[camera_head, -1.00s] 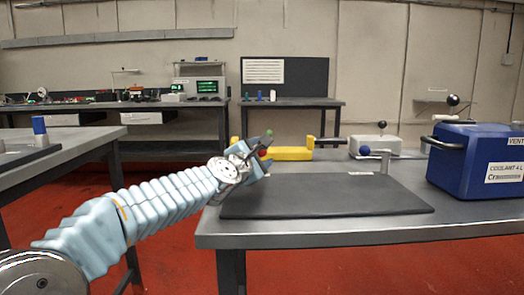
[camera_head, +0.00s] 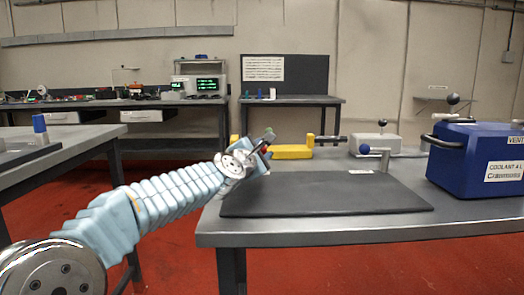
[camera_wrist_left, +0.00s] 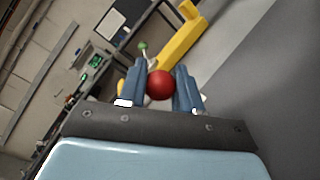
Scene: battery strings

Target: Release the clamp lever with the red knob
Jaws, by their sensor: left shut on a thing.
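The red knob (camera_wrist_left: 160,85) of the clamp lever sits between the two fingers of my left gripper (camera_wrist_left: 159,88) in the left wrist view, and the fingers are shut on it. In the head view my left gripper (camera_head: 264,146) is over the far left part of the dark mat, and it hides nearly all of the knob. A green knob (camera_wrist_left: 143,45) shows just beyond the red one; it also shows in the head view (camera_head: 269,131). The lever's shaft and the clamp's base are mostly hidden. My right gripper is not in view.
A yellow bracket (camera_head: 292,152) stands just behind the gripper. A blue-knobbed post (camera_head: 385,160), a white box with a black knob (camera_head: 375,145) and a blue coolant case (camera_head: 470,165) stand to the right. The dark mat (camera_head: 325,195) is bare.

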